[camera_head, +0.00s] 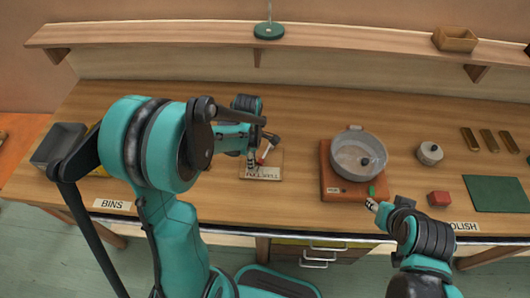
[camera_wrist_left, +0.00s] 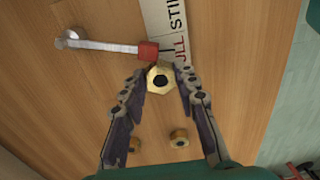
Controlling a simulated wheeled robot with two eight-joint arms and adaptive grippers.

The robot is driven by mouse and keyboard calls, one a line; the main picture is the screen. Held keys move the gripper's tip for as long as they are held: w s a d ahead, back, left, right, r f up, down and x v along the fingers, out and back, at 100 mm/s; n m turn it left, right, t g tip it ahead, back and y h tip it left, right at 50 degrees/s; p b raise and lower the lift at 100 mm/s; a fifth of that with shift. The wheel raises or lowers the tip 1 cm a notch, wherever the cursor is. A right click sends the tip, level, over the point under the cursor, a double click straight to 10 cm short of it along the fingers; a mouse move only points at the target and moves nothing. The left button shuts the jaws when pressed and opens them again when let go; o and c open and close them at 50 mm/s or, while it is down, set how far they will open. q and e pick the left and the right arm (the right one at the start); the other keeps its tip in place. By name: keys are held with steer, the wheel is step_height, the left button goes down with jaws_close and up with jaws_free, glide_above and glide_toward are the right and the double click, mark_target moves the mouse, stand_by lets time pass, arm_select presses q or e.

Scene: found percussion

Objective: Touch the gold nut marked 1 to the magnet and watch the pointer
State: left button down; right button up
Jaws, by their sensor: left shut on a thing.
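My left gripper (camera_wrist_left: 160,92) is shut on a gold nut (camera_wrist_left: 160,78), a hexagonal ring with a dark hole; no number is readable on it. The nut is at the edge of a red block (camera_wrist_left: 148,52), likely the magnet, on the end of a pale bar; I cannot tell whether they touch. The bar, perhaps the pointer (camera_wrist_left: 100,44), runs left to a round grey pivot. Lettering beside the block reads partly "ULL" and "STI". In the head view the left gripper (camera_head: 256,157) is over the small label board (camera_head: 262,174). My right gripper (camera_head: 372,206) is by the wooden stand.
Two gold nuts (camera_wrist_left: 178,138) (camera_wrist_left: 135,145) lie on the table below the gripper. A grey pan (camera_head: 345,160) sits on the brown stand (camera_head: 328,183). A lidded pot (camera_head: 430,153), red block (camera_head: 439,198), brass bars (camera_head: 488,140) and green mat (camera_head: 495,193) are right. A grey bin (camera_head: 58,143) is left.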

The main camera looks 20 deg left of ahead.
stand_by(0.3)
arm_select(q)
steer(key=shift+s+a, duration=0.2)
steer(key=shift+a, duration=0.6)
steer(key=shift+s+a, duration=0.25)
steer(key=shift+a, duration=0.55)
steer(key=shift+s+a, duration=0.2)
steer(key=shift+a, duration=0.6)
step_height(320, 180, up, 8)
steer(key=p, duration=0.5)
steer(key=shift+p, duration=0.3)
